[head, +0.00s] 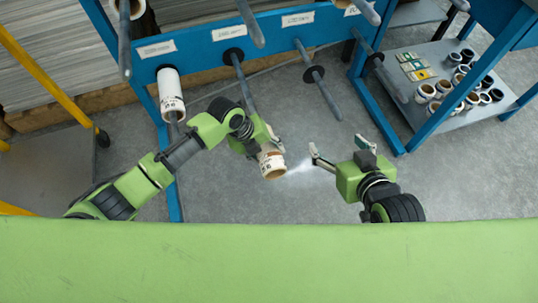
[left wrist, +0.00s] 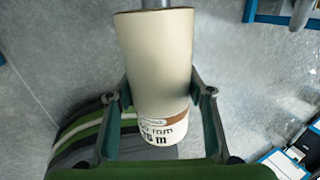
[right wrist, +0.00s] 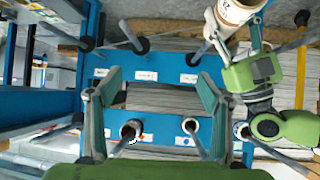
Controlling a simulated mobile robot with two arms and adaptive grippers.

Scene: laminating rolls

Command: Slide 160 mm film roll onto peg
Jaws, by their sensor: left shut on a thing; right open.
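The film roll (head: 271,165) is cream-white with a brown stripe and black print. In the left wrist view the roll (left wrist: 155,60) shows "mm" and "26 m"; the leading digits are partly hidden. My left gripper (head: 262,143) is shut on it, one finger on each side. A grey peg (head: 244,85) with a black collar is in line with the roll's far end. In the left wrist view the peg (left wrist: 156,4) meets that end; I cannot tell how far it reaches inside. My right gripper (head: 338,148) is open and empty, right of the roll.
The blue rack beam (head: 275,30) carries labels and more pegs. A white roll (head: 171,93) hangs on the peg to the left. An empty peg (head: 318,78) stands to the right. A grey shelf (head: 400,90) holds several small rolls. The floor below is clear.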

